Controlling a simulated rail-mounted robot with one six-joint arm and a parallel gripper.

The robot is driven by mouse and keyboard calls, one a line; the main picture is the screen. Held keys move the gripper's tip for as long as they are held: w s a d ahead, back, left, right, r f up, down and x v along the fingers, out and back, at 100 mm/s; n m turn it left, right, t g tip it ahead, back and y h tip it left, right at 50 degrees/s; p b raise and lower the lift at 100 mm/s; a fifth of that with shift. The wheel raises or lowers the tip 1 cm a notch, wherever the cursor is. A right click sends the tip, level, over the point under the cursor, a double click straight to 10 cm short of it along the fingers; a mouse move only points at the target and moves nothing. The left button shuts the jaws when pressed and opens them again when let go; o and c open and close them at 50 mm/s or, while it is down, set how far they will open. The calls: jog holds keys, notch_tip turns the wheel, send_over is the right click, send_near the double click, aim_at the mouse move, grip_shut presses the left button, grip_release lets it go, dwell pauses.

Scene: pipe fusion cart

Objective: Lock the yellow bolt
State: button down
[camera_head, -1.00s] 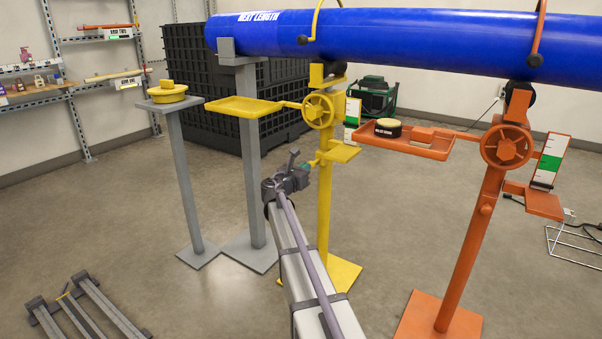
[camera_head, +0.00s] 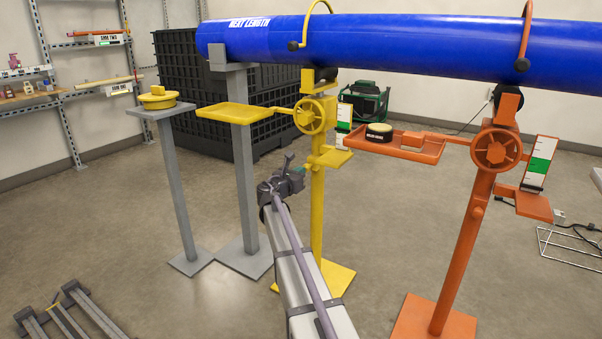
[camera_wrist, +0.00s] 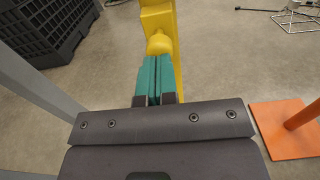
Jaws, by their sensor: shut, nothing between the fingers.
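The yellow stand (camera_head: 317,225) holds up the blue pipe and carries a yellow handwheel (camera_head: 309,115). Below the handwheel, a short rounded yellow bolt (camera_wrist: 159,44) sticks out of the post towards me in the wrist view. My gripper (camera_wrist: 154,60) has its two teal fingers shut together with nothing between them. The fingertips are right at the bolt's near end; I cannot tell whether they touch it. In the head view my arm reaches up to the left side of the yellow post, and the bolt is hard to make out there.
The blue pipe (camera_head: 420,42) lies across the stands. An orange stand (camera_head: 465,240) with a tray (camera_head: 395,150) is to the right. Grey stands (camera_head: 245,180) are to the left, and black crates (camera_head: 175,60) stand behind. The floor between the yellow and orange stands is clear.

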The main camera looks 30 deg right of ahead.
jog(key=v, duration=1.3)
jog(key=shift+w, duration=0.1)
